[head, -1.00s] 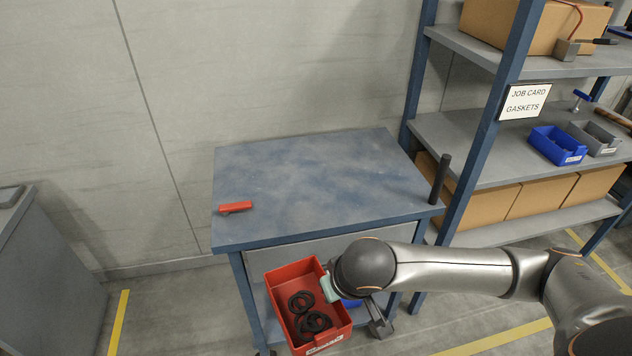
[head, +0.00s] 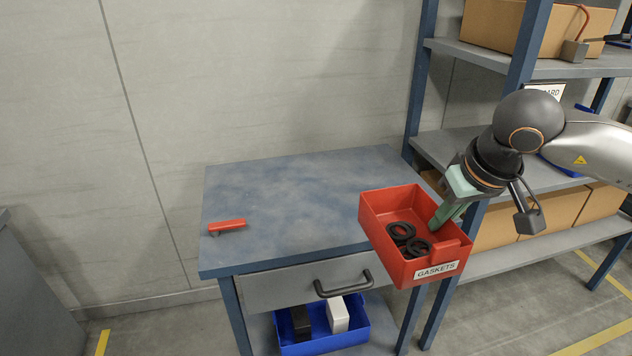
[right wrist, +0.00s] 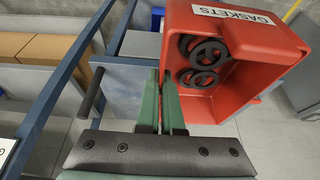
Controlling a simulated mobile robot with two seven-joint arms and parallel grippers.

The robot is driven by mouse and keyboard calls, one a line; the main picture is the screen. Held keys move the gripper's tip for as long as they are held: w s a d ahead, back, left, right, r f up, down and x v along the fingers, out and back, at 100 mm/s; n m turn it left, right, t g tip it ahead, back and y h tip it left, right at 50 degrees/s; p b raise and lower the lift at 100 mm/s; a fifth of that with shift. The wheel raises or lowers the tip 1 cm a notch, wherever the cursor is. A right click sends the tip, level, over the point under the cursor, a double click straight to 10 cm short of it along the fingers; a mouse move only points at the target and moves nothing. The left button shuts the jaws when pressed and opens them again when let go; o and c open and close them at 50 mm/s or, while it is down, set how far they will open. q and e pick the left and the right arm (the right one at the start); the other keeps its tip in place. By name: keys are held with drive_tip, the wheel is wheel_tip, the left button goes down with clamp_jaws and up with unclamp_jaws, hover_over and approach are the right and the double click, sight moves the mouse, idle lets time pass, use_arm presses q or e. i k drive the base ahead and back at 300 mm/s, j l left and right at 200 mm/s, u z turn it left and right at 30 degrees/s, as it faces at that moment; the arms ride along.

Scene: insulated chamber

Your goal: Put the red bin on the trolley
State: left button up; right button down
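The red bin (head: 405,260), labelled GASKETS and holding several black rings (head: 408,238), is in the air at the front right of the blue-topped trolley (head: 290,195). It is slightly tilted, and its base overlaps the trolley's right front edge in the head view; I cannot tell the gap. My right gripper (head: 440,217) is shut on the bin's right wall. In the right wrist view the green fingers (right wrist: 172,100) pinch the wall of the red bin (right wrist: 225,70). My left gripper is not in view.
A red-handled item (head: 227,225) lies on the trolley's left side; most of the top is clear. Below are a drawer with a dark handle (head: 343,284) and a blue bin (head: 335,343) on the lower shelf. A blue-framed rack (head: 423,85) stands close on the right.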

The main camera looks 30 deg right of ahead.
sight(284, 192)
drive_tip(key=i, duration=0.85)
